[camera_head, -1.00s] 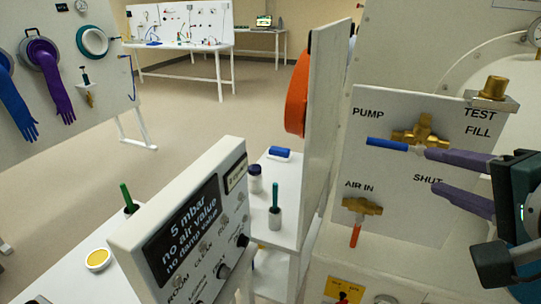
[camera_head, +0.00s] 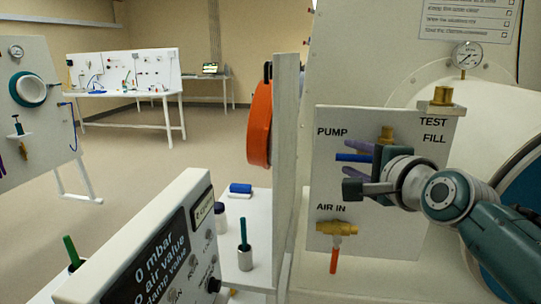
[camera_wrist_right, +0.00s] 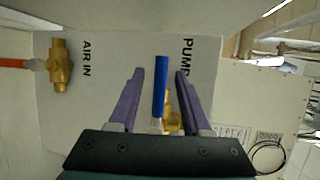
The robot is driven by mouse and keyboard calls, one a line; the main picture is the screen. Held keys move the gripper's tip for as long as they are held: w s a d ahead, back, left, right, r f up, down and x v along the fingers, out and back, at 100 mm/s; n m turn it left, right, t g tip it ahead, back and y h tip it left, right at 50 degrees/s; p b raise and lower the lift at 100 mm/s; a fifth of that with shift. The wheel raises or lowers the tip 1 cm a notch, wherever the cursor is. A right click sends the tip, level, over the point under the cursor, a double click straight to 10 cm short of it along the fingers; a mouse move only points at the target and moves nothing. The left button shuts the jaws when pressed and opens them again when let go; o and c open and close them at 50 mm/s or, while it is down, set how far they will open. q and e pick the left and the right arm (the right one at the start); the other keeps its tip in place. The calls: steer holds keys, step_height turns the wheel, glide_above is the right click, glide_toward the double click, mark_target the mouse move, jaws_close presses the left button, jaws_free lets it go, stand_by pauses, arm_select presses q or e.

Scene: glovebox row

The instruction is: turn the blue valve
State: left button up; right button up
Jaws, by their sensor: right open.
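The blue valve has a blue lever handle (camera_head: 352,158) that points left from a brass body (camera_head: 386,134) below the PUMP label on the white panel. My right gripper (camera_head: 347,159), with purple fingers, is open at this handle; its hand hides part of the valve. In the right wrist view the blue handle (camera_wrist_right: 160,88) stands between the two purple fingers of the gripper (camera_wrist_right: 159,74), with a gap on each side. My left gripper is not in view.
Below is a brass AIR IN valve (camera_head: 337,228) with a red handle (camera_head: 334,261) pointing down. A brass fitting (camera_head: 442,97) tops the panel (camera_head: 330,190). A white upright board (camera_head: 286,150) with an orange ring (camera_head: 260,123) stands to the left. A display box (camera_head: 150,255) reads 0 mbar.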

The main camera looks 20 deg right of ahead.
steer(key=shift+w, duration=0.3)
steer(key=shift+c, duration=0.2)
jaws_close()
stand_by(1.1)
